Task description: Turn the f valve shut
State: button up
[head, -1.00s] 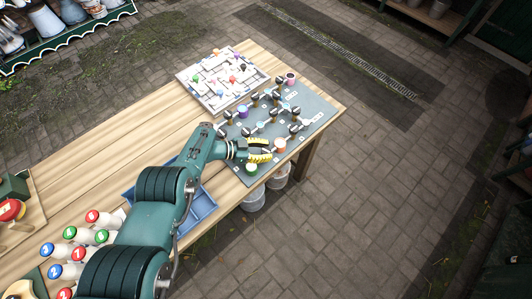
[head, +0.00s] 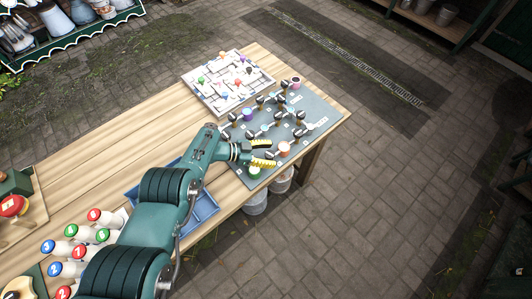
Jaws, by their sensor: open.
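The valve board (head: 316,137) is a grey panel on the far right end of the wooden table. It carries several dark-handled valves (head: 278,117) joined by light pipes, with small white labels. The letters are too small to read, so I cannot tell which valve is f. Green (head: 254,173), orange (head: 284,149) and purple (head: 247,115) caps also stand on the board. My gripper (head: 268,154), with yellow fingers, is over the board's near part, between the green and orange caps. Its fingers are apart with nothing between them. My gripper hides part of the board behind it.
A white maze board (head: 226,100) with coloured pieces lies beyond the valve board. A blue tray (head: 204,207) sits beside my arm. Several numbered, coloured knobs (head: 74,250) stand at the near left. Metal buckets (head: 255,202) are below the table edge.

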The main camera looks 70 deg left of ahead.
jog(key=v, duration=1.2)
